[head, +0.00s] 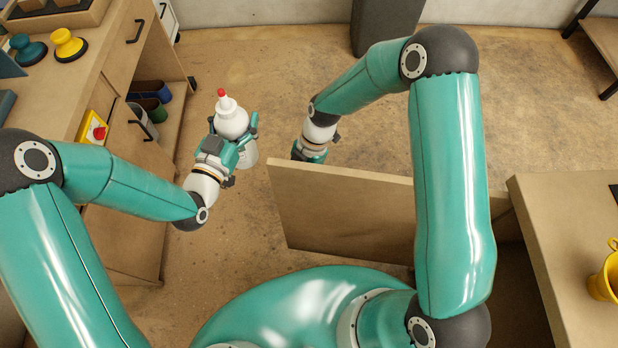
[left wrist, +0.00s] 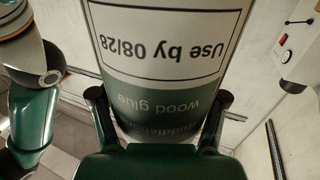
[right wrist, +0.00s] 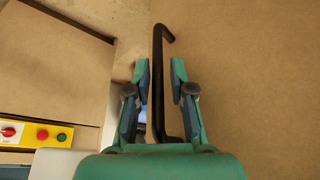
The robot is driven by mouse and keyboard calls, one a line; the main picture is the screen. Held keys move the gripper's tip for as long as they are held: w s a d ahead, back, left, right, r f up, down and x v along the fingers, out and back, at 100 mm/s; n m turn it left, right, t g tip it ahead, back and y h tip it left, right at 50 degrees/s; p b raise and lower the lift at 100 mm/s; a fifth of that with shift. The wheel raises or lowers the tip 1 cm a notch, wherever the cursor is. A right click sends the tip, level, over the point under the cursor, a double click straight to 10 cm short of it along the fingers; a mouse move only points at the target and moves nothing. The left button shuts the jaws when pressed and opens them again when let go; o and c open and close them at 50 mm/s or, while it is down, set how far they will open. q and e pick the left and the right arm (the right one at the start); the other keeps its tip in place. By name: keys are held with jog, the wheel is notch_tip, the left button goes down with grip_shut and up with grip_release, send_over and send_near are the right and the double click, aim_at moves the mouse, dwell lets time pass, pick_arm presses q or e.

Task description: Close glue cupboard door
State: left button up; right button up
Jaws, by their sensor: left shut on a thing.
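The cupboard door (head: 340,210) stands open, its broad panel reaching left from the bench on the right. In the right wrist view a black bar handle (right wrist: 158,80) stands out from a wooden panel (right wrist: 260,80). My right gripper (head: 310,152) is on the far side of the door, its tips partly hidden. In its wrist view its fingers (right wrist: 160,85) are apart, on either side of the handle, with gaps visible. My left gripper (head: 243,150) is shut on the white glue bottle (head: 231,122) with a red tip, held upright; its wood glue label (left wrist: 170,60) shows in the left wrist view.
A bench (head: 540,220) with a yellow mug (head: 606,278) is at the right. The left workbench (head: 85,70) has an open shelf with containers (head: 150,95) and a red-yellow switch (head: 97,130). A dark grey bin (head: 385,25) stands at the back. Floor between is clear.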

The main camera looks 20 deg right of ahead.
jog(key=shift+s+a+f, duration=0.15)
jog(key=shift+a+f, duration=0.1)
jog(key=shift+f, duration=0.4)
grip_shut()
